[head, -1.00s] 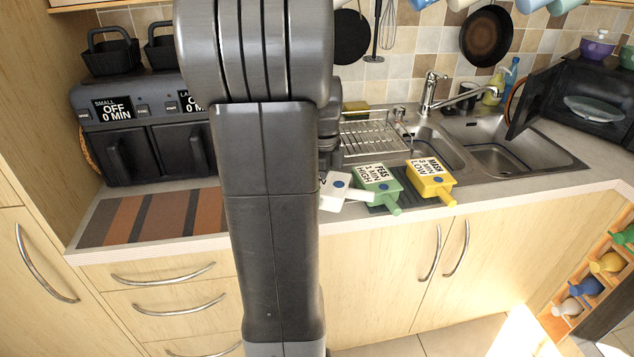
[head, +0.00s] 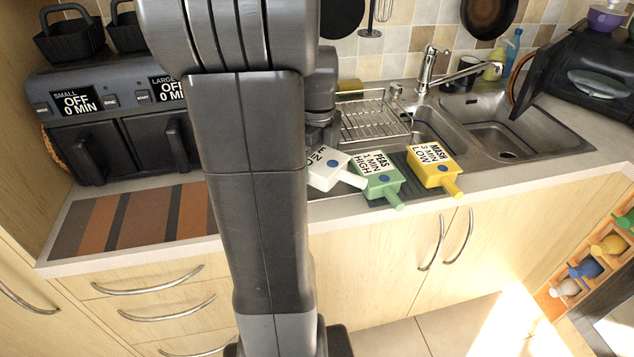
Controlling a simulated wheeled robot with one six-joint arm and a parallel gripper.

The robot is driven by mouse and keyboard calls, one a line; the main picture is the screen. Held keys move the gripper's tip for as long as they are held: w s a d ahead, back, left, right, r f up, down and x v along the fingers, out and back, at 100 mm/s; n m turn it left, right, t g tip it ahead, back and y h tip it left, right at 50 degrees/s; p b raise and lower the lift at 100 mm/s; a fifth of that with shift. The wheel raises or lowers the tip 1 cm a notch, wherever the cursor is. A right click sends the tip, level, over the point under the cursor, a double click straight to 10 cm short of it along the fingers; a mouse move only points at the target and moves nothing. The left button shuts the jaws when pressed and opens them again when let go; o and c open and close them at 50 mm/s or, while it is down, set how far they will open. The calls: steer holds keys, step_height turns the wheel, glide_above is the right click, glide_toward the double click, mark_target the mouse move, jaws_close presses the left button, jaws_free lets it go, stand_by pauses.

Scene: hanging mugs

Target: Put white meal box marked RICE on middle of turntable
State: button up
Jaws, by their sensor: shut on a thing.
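The white meal box (head: 329,172) shows to the right of my arm, with its left part hidden. Only the ends of its printed lines show, so the word RICE cannot be read whole. Its white handle points down and right, close to the green box. My gripper (head: 322,138) is mostly hidden behind my arm, just above the white box, and is shut on it. The turntable, a glass plate (head: 598,84), is inside the open black microwave (head: 575,78) at the right.
A green PEAS box (head: 378,179) and a yellow MASH box (head: 433,166) stand right of the white box. Behind are a dish rack (head: 372,120), a double sink (head: 497,135) and a tap (head: 432,68). The microwave door (head: 537,85) stands open toward the sink.

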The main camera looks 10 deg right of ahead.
mark_target(321, 157)
steer(key=shift+f, duration=2.8)
steer(key=shift+f, duration=0.3)
steer(key=o, duration=1.1)
steer(key=shift+o, duration=0.2)
steer(key=r, duration=1.4)
steer(key=shift+s+d, duration=0.1)
steer(key=shift+d, duration=0.3)
steer(key=f, duration=1.3)
steer(key=shift+a+f, duration=0.35)
steer(key=shift+a, duration=0.05)
